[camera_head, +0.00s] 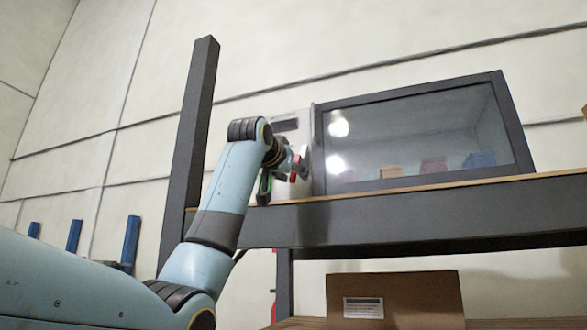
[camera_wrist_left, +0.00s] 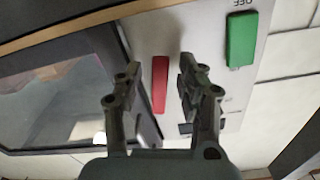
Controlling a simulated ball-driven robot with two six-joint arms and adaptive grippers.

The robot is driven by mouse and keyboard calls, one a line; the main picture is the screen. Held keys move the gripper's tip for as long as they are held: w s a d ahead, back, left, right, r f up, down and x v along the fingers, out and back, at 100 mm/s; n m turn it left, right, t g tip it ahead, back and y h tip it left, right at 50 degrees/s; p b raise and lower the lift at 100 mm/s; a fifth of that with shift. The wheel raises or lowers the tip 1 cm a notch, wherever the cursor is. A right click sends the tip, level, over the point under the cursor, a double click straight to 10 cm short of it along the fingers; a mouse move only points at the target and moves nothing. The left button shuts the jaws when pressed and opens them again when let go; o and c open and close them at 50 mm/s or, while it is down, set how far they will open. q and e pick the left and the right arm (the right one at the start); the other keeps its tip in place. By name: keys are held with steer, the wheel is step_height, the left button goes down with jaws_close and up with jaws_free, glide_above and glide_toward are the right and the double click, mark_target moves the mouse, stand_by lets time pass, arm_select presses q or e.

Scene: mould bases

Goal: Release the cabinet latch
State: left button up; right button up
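The cabinet (camera_head: 412,186) is a dark-framed box with a glass front, standing on a high shelf. A light control panel (camera_head: 309,182) adjoins its left side. In the left wrist view a slim red handle (camera_wrist_left: 160,85) sits on the panel beside the glass door's dark frame (camera_wrist_left: 146,128). A green block (camera_wrist_left: 241,38) sits on the panel near partly readable "OFF" lettering. My left gripper (camera_wrist_left: 158,72) is open, its two fingers on either side of the red handle in that view. I cannot tell whether they touch it. In the head view my left gripper (camera_head: 283,172) is in front of the panel, small and partly hidden by my wrist.
A dark upright post (camera_head: 190,140) stands left of the cabinet, close to my left arm. The shelf's thick dark beam (camera_head: 400,216) runs below the cabinet. A cardboard box (camera_head: 415,300) stands on a lower shelf. Boxes show behind or reflected in the glass.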

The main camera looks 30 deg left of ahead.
arm_select(q)
steer(key=shift+w, duration=0.3)
steer(key=shift+a, duration=0.1)
jaws_close()
steer(key=n, duration=0.1)
steer(key=d+n, duration=0.1)
steer(key=n, duration=0.1)
steer(key=shift+w, duration=0.1)
jaws_free()
steer(key=shift+f, duration=0.1)
